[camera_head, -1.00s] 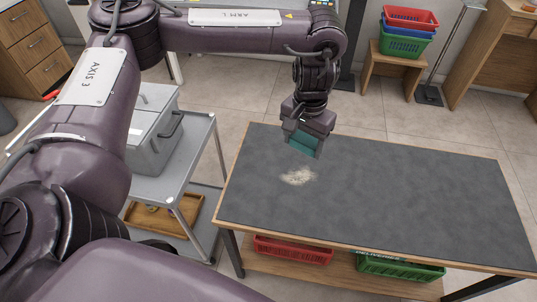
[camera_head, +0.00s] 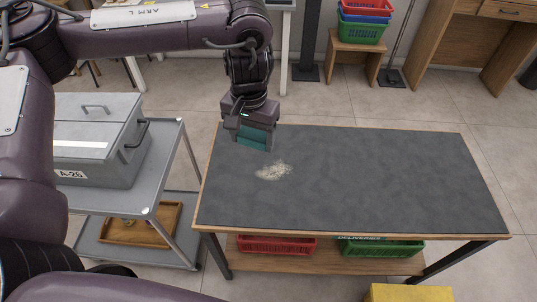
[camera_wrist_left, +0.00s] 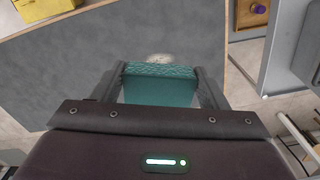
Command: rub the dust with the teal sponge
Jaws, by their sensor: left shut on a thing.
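The teal sponge (camera_head: 254,138) is held between the fingers of my left gripper (camera_head: 252,136), above the back left part of the dark table top (camera_head: 360,180). The left wrist view shows the sponge (camera_wrist_left: 160,86) clasped between both fingers. The dust (camera_head: 273,171) is a pale beige patch on the table top, a little nearer to me than the sponge and slightly right of it. In the left wrist view the dust (camera_wrist_left: 159,57) shows just beyond the sponge, partly hidden by it. I cannot tell the exact height of the sponge above the table. My right gripper is not in view.
A grey cart (camera_head: 160,190) with a grey case (camera_head: 95,140) stands left of the table. Red (camera_head: 275,246) and green (camera_head: 380,248) baskets sit on the table's lower shelf. Stacked baskets (camera_head: 362,30) stand on a stool behind. The rest of the table top is clear.

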